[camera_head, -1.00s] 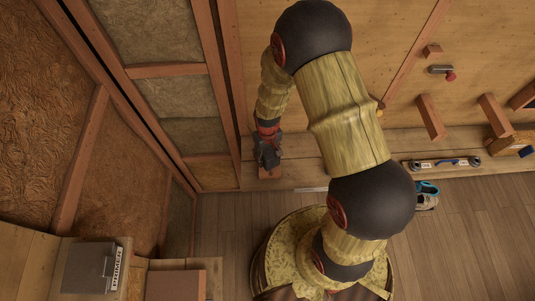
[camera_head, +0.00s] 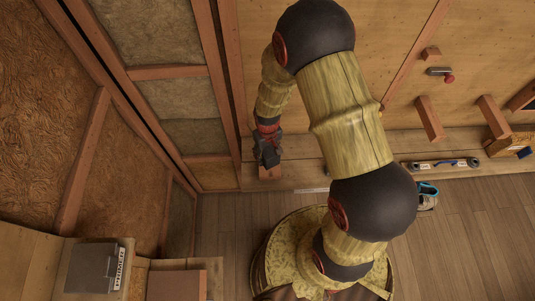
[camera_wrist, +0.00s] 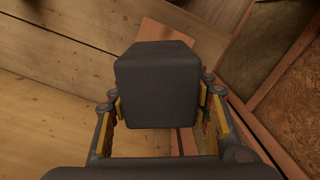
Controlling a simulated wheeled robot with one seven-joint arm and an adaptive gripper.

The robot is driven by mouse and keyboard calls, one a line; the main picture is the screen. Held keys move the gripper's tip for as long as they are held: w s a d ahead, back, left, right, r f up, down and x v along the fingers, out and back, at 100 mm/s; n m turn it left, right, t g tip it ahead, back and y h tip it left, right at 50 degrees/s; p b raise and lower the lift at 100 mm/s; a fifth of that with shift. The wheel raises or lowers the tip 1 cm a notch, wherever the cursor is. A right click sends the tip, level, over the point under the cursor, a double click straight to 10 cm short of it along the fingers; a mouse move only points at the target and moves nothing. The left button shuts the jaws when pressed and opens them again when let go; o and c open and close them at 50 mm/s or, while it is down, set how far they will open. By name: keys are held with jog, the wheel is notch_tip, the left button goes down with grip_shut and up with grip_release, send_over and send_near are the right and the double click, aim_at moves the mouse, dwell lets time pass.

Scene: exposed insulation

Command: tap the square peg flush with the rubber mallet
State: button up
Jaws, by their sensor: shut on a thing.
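My gripper (camera_wrist: 160,100) is shut on the dark rubber mallet (camera_wrist: 157,82), whose blocky black head fills the middle of the wrist view between the two fingers. In the head view my gripper (camera_head: 267,150) is low over the left end of the long wooden bench, above a reddish wooden block (camera_head: 269,173). The same reddish wood shows past the mallet head in the wrist view (camera_wrist: 166,32). I cannot make out the square peg; the mallet and gripper may hide it. Whether the mallet touches the block cannot be told.
The wooden bench (camera_head: 308,172) runs right along the panelled wall, with a level (camera_head: 440,164) and a box (camera_head: 511,146) on it. Wooden posts (camera_head: 431,118) stick out nearby. A stud wall with insulation (camera_head: 180,97) stands close on the left. Shoes (camera_head: 427,195) lie on the floor.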

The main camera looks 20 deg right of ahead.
aim_at(268, 148)
jog(key=shift+r, duration=0.15)
jog(key=shift+r+p, duration=1.75)
jog(key=shift+r, duration=0.7)
jog(key=shift+f, duration=0.1)
